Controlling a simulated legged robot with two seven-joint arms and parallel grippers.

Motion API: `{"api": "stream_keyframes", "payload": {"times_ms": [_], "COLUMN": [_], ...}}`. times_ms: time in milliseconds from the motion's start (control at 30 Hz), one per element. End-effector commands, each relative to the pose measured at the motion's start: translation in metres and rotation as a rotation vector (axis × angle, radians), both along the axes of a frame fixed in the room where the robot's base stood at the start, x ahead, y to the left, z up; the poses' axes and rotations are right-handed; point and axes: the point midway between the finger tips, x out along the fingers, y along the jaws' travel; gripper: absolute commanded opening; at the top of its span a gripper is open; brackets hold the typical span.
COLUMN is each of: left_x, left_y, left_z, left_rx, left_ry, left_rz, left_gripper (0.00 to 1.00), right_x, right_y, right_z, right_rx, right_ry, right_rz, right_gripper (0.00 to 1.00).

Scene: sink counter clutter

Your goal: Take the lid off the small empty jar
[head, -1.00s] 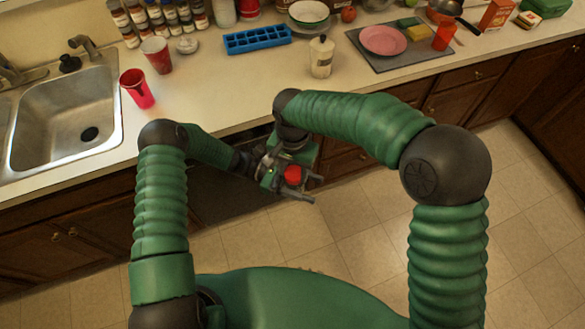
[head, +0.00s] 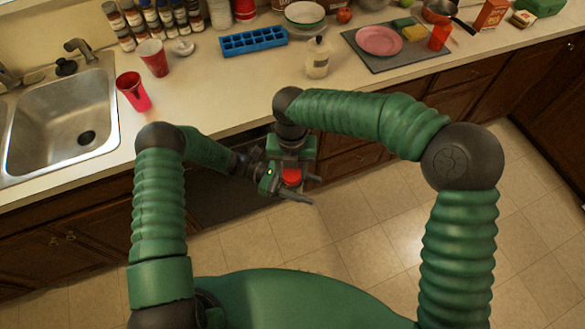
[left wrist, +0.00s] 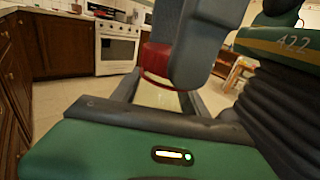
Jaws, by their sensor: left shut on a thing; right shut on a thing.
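The small jar (left wrist: 160,97) is pale and clear, held in front of my body. Its red lid (head: 291,176) faces up in the head view and also shows in the left wrist view (left wrist: 156,60). My left gripper (head: 306,189) comes in from the left and is shut around the jar; its two fingers flank it in the left wrist view. My right gripper (head: 292,168) comes down from above and is shut on the lid. Its dark finger (left wrist: 190,50) covers part of the lid in the left wrist view. Most of the jar is hidden in the head view.
Both grippers are over open floor (head: 340,240), in front of the cabinets. The counter (head: 210,95) holds red cups (head: 133,91), a blue ice tray (head: 253,41), a pale bottle (head: 317,58) and a pink plate (head: 379,40) on a grey mat. The sink (head: 60,120) is at left.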

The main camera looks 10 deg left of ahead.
Motion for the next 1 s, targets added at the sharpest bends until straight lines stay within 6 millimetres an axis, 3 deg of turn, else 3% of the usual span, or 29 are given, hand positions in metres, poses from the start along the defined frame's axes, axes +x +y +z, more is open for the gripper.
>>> {"api": "stream_keyframes", "payload": {"times_ms": [100,300,667,700,833,1000], "left_x": [-0.0046,-0.0051,-0.0056,-0.0054,-0.0041,-0.0027], "left_y": [-0.0031,-0.0031,-0.0027,-0.0026,-0.0017,-0.0009], "left_z": [0.0002,0.0001,-0.0001,-0.0001,-0.0002,-0.0001], "left_rx": [-0.006,-0.006,-0.006,-0.006,-0.004,-0.003], "left_ry": [0.003,0.003,0.003,0.003,0.003,0.001], "left_rz": [-0.014,-0.015,-0.015,-0.015,-0.011,-0.007], "left_gripper": [0.0,0.0,0.0,0.0,0.0,0.0], "right_x": [0.0051,0.0051,0.006,0.0062,0.0052,0.0036], "right_y": [0.0055,0.0064,0.0058,0.0056,0.0048,0.0045], "right_z": [0.0026,0.0027,0.0034,0.0034,0.0027,0.0018], "right_rx": [0.016,0.014,0.009,0.009,0.008,0.008], "right_ry": [-0.013,-0.011,-0.013,-0.013,-0.008,-0.003], "right_rz": [0.377,0.817,0.896,0.895,0.894,0.895], "right_gripper": [0.0,0.0,0.0,0.5,0.66,0.66]}}
